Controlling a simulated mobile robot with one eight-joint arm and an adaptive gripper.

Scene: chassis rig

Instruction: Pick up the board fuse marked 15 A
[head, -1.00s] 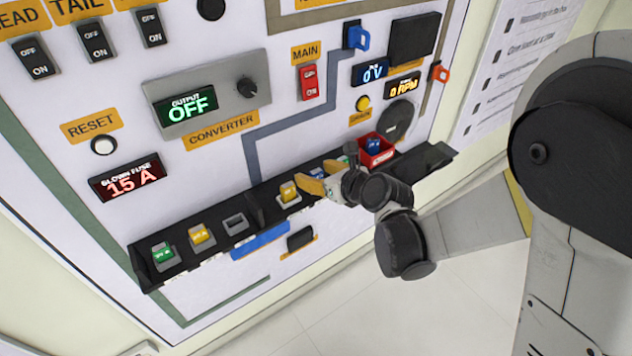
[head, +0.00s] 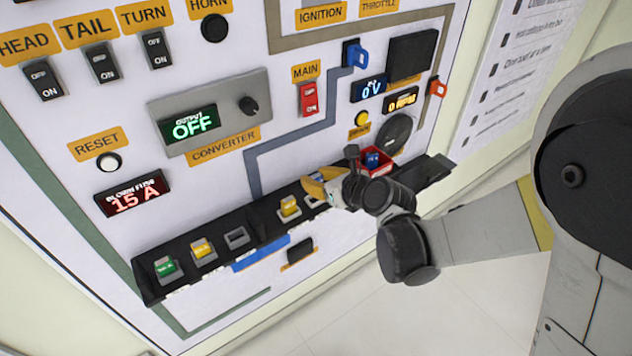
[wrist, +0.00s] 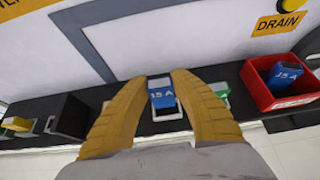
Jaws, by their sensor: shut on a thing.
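A blue fuse (wrist: 161,96) marked 15 A sits between the two yellow fingers of my gripper (wrist: 162,84) in the wrist view. The fingers are shut on its sides. A pale-edged socket (wrist: 167,114) shows just below the fuse; whether the fuse is fully clear of it I cannot tell. In the head view my gripper (head: 320,185) is over the right part of the black fuse rail (head: 266,215), and its fingers mostly hide the fuse.
A red bin (wrist: 262,93) at right holds another blue fuse (wrist: 284,75) marked 15 A. Left on the rail are a yellow fuse (head: 289,206), an empty socket (head: 236,237), another yellow fuse (head: 201,247) and a green fuse (head: 165,266). A display (head: 133,193) reads 15 A.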

